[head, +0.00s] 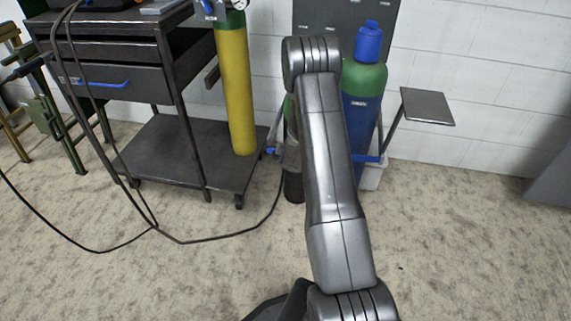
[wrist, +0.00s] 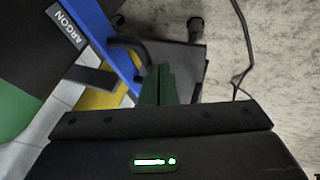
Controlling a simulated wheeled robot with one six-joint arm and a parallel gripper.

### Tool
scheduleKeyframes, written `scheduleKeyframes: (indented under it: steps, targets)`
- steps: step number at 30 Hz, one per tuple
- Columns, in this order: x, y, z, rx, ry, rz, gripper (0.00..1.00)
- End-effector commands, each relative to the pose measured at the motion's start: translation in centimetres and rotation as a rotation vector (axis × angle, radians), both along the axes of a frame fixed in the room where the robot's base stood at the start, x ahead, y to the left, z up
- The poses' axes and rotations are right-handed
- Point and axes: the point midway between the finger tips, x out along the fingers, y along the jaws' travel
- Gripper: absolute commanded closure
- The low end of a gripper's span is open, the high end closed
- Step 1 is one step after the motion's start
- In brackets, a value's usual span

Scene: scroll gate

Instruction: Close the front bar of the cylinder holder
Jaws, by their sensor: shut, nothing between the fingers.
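The cylinder holder stands against the white wall behind my arm in the head view, with a grey back panel (head: 345,14). A blue cylinder (head: 361,115) with a green shoulder and blue cap stands at its right side. A blue piece (head: 371,159) of the holder shows low in front of that cylinder; I cannot tell whether it is the front bar. My arm hides the holder's middle. My gripper (wrist: 158,72) shows in the wrist view, shut and empty, right of the cylinder labelled ARGON (wrist: 68,32). I see no clear contact with the bar. The head view hides my gripper.
A dark wheeled cart (head: 170,150) with a yellow cylinder (head: 236,90) stands left of the holder. Black cables (head: 190,241) loop over the floor. A grey square plate (head: 428,106) sticks out to the right of the holder. The floor at the front right is clear.

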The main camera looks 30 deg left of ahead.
Motion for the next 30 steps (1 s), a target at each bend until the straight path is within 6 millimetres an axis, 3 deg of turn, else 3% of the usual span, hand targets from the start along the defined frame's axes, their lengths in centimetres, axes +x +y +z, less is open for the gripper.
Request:
scheduleKeyframes:
  steps: [6, 12, 30]
  targets:
    - [2.5, 1.3, 0.3, 0.0, 0.0, -0.071, 1.0]
    - [3.7, 1.8, 0.2, 0.001, -0.002, -0.105, 1.0]
    - [4.2, 1.9, 0.2, 0.005, -0.006, -0.114, 1.0]
